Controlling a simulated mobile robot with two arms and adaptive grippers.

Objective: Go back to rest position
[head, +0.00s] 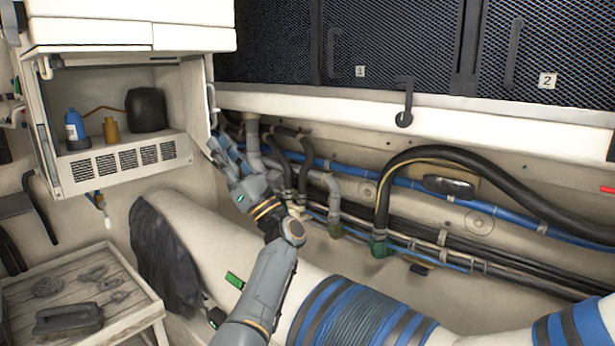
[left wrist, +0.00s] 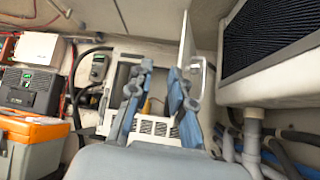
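My left gripper (head: 222,150) has blue and grey fingers and is raised in the middle left of the head view, in front of the pipes and near the right side of the white cabinet (head: 172,168). In the left wrist view its two fingers (left wrist: 160,85) stand apart with nothing between them, so it is open and empty. Beyond the fingers that view shows the cabinet's vent (left wrist: 150,128). My right gripper is in neither view.
The cabinet's shelf holds a blue bottle (head: 74,128), an amber bottle (head: 111,131) and a black container (head: 146,110). A wooden table (head: 130,308) stands lower left with a brush (head: 68,319). Pipes and hoses (head: 460,172) run along the right wall. An orange toolbox (left wrist: 30,132) shows in the wrist view.

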